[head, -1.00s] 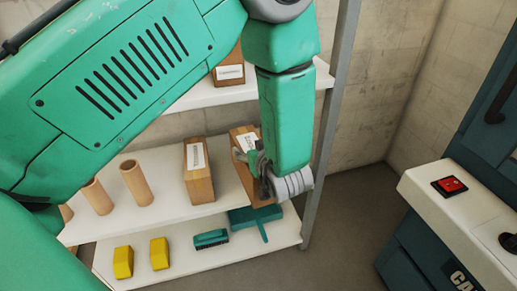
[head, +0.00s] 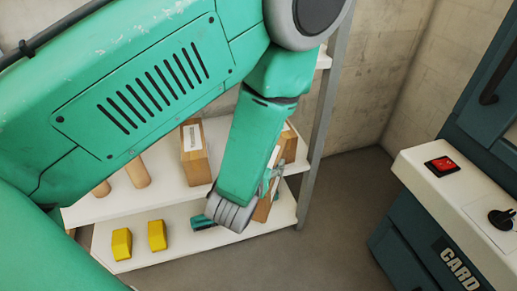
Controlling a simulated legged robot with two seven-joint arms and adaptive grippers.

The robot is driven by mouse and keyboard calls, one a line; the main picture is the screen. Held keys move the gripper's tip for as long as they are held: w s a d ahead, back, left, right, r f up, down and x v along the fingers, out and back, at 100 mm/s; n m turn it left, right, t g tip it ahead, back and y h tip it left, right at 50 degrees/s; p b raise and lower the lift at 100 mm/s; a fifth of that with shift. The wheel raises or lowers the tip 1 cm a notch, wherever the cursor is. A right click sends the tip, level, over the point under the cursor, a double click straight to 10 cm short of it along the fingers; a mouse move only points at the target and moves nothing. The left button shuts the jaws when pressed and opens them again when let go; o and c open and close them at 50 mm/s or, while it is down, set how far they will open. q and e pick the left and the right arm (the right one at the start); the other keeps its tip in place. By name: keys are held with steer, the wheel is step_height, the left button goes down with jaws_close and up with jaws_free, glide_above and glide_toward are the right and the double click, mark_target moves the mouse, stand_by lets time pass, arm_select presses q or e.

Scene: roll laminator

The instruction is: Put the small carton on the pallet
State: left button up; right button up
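My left arm comes in from the left and covers much of the shelf. Its gripper (head: 272,180) is at the right end of the middle shelf, with its fingers on a brown carton (head: 288,146) with a white label. The arm hides much of this carton, which looks tilted; its lower part shows below the fingers. The gripper appears shut on it, though the finger contact is partly hidden. A similar labelled carton (head: 194,155) stands upright on the middle shelf, to the left. No pallet is in view. My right gripper is not in view.
The white shelf unit (head: 96,211) has a grey post (head: 316,140) close to the gripper. Cardboard tubes (head: 137,173) stand on the middle shelf. A laminator (head: 420,200) stands right; floor between is clear.

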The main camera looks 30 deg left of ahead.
arm_select(q)
steer(key=d+m+h, duration=0.1)
steer(key=s+f+m+h, duration=0.1)
steer(key=d+h, duration=0.1)
steer(key=shift+s+d+f+m, duration=0.25)
steer(key=shift+d+m, duration=0.05)
steer(key=shift+m, duration=0.1)
steer(key=shift+a, duration=0.2)
